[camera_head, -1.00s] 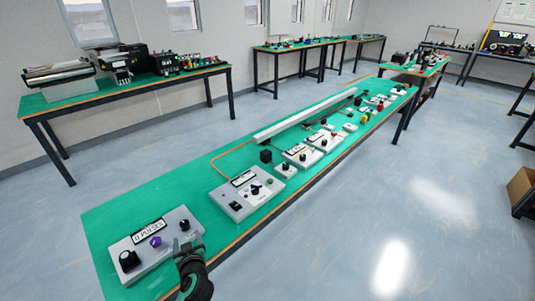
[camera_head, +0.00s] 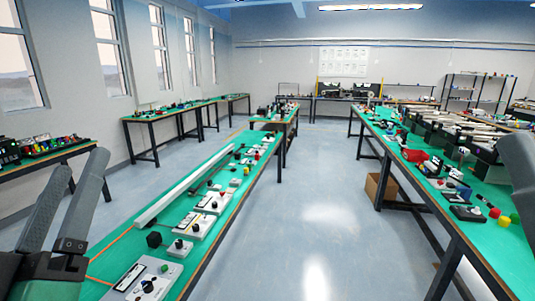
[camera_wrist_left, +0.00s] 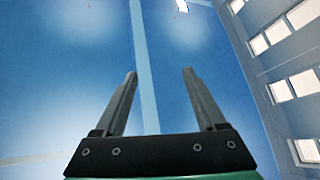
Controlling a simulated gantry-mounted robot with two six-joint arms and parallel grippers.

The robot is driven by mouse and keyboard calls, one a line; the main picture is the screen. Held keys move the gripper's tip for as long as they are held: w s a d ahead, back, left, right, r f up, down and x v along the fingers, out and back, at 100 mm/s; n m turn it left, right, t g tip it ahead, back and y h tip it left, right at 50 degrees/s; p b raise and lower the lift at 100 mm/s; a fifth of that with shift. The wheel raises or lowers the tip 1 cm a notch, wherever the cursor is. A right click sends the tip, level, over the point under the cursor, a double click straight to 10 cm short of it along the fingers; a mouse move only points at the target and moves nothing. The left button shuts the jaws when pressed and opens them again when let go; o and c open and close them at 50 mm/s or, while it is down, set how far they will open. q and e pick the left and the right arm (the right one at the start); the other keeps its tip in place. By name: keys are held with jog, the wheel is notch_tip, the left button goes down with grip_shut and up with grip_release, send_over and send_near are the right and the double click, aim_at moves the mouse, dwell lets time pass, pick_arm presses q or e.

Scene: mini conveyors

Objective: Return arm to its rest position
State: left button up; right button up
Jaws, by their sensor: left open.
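My left gripper (camera_head: 82,160) is raised at the left edge of the head view, its two grey fingers pointing up. The fingers are apart with nothing between them. In the left wrist view the same gripper (camera_wrist_left: 159,74) shows open and empty against a blue, ceiling-like surface. A grey part of mine (camera_head: 520,165) shows at the right edge of the head view, cut off by the frame. My right gripper cannot be made out clearly there.
A long green bench (camera_head: 212,247) with small control boxes and a pale rail (camera_head: 185,187) lies below, right of the left gripper. Another green bench (camera_head: 492,258) with many items stands at the right. A cardboard box (camera_head: 381,188) is on the floor. The aisle between is clear.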

pick_arm(q)
jog(key=s+d+r+m+t+h, duration=0.3)
jog(key=s+d+r+m+h, duration=0.2)
jog(key=s+m+h, duration=0.25)
notch_tip(320, 180, up, 38)
jog(key=p, duration=3.8)
jog(key=shift+a+m+y, duration=0.35)
pick_arm(e)
notch_tip(320, 180, up, 38)
pick_arm(q)
jog(key=shift+s+a+y, duration=0.1)
jog(key=shift+y, duration=0.2)
pick_arm(e)
jog(key=shift+a, duration=0.1)
